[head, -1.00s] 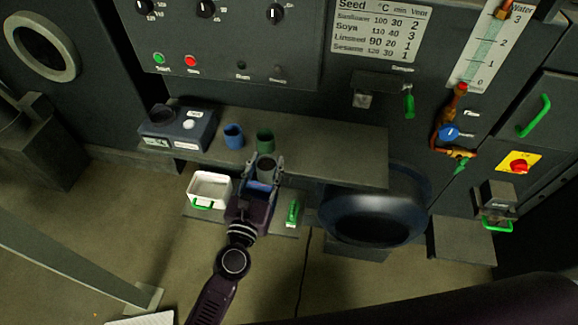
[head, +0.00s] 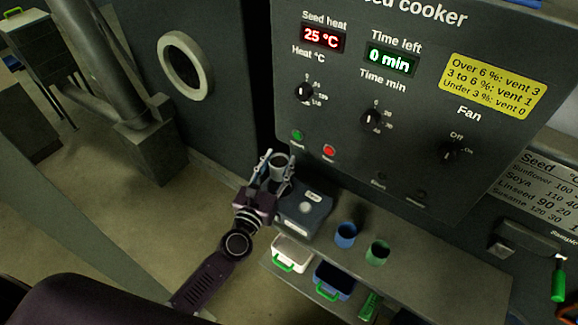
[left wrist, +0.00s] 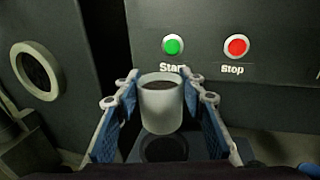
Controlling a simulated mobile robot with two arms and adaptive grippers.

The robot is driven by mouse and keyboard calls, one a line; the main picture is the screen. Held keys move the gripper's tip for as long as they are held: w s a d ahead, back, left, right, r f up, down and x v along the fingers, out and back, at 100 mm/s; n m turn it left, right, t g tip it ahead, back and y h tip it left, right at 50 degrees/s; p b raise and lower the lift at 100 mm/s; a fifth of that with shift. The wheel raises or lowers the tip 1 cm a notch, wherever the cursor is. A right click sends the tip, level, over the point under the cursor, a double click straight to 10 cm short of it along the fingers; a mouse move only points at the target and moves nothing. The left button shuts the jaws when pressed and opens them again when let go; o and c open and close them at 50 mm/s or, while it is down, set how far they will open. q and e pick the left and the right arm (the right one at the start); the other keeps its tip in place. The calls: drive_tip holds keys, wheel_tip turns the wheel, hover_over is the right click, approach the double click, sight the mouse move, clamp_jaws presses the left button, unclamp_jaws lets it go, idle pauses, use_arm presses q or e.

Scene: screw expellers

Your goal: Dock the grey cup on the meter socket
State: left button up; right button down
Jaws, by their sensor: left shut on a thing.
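The grey cup (head: 279,163) is held upright between the fingers of my left gripper (head: 274,170), which is shut on it. In the left wrist view the grey cup (left wrist: 161,103) looks dark inside at its open top. The meter (head: 304,208) is a grey box on the shelf. Its round dark socket (left wrist: 164,149) shows below the cup in the left wrist view, with the cup above and a little beyond it. In the head view the cup and gripper hide the socket. My right gripper is not in view.
A blue cup (head: 345,235) and a green cup (head: 377,252) stand on the shelf (head: 440,275) right of the meter. A white bin (head: 291,252) and a blue bin (head: 333,279) sit lower. The cooker panel (head: 400,95) rises behind.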

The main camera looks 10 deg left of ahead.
sight(276, 180)
use_arm(q)
drive_tip(key=shift+s+f+b, duration=0.1)
drive_tip(key=shift+f+b, duration=0.1)
drive_tip(key=shift+b, duration=0.15)
wheel_tip(276, 180, down, 4)
drive_tip(key=b, duration=0.3)
drive_tip(key=shift+f+b, duration=0.1)
drive_tip(key=shift+b, duration=0.3)
drive_tip(key=shift+f+b, duration=0.45)
idle(0.6)
drive_tip(key=shift+f+b, duration=0.6)
drive_tip(key=shift+b, duration=0.15)
